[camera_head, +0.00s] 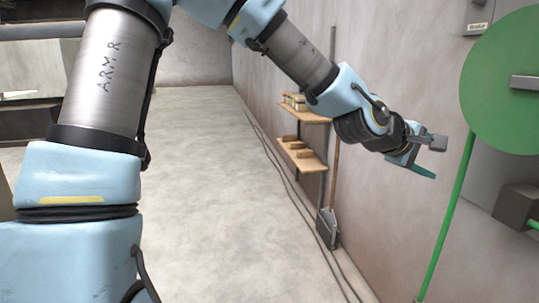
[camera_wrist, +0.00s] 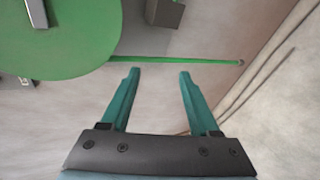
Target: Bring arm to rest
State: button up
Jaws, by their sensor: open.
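My arm reaches up and across the head view, then slopes down to the right. My gripper (camera_head: 430,158) is at its end, in the air to the left of a green disc (camera_head: 510,75). In the wrist view my gripper (camera_wrist: 157,75) shows two teal fingers spread apart with nothing between them. The green disc (camera_wrist: 60,40) fills the upper left of that view, beyond the fingers. I cannot tell the exact gap between gripper and disc.
A green pole (camera_head: 447,215) slants down from the disc. A dark grey box (camera_head: 518,207) is on the wall at right. Shelves (camera_head: 300,155) with small items, a broom-like tool (camera_head: 328,225) and cables (camera_head: 290,195) line the wall. The floor (camera_head: 215,220) in the middle is clear.

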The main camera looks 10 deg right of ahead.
jog(key=w+a+f+m+t+y, duration=0.1)
jog(key=w+a+f+y, duration=0.45)
jog(key=a, duration=0.65)
jog(key=w+a+f+m+t+y, duration=0.1)
jog(key=w+a+f+m+y, duration=0.1)
jog(key=w+a+f, duration=0.85)
jog(key=s+a+g+y, duration=0.1)
jog(key=s+a+y, duration=0.1)
jog(key=a, duration=1.3)
jog(key=s+a+r+y, duration=0.1)
jog(key=s+a+y, duration=0.2)
jog(key=a, duration=1.2)
jog(key=shift+s+a+r+m+g, duration=0.2)
jog(key=shift+s+m+g, duration=0.15)
jog(key=shift+s, duration=0.5)
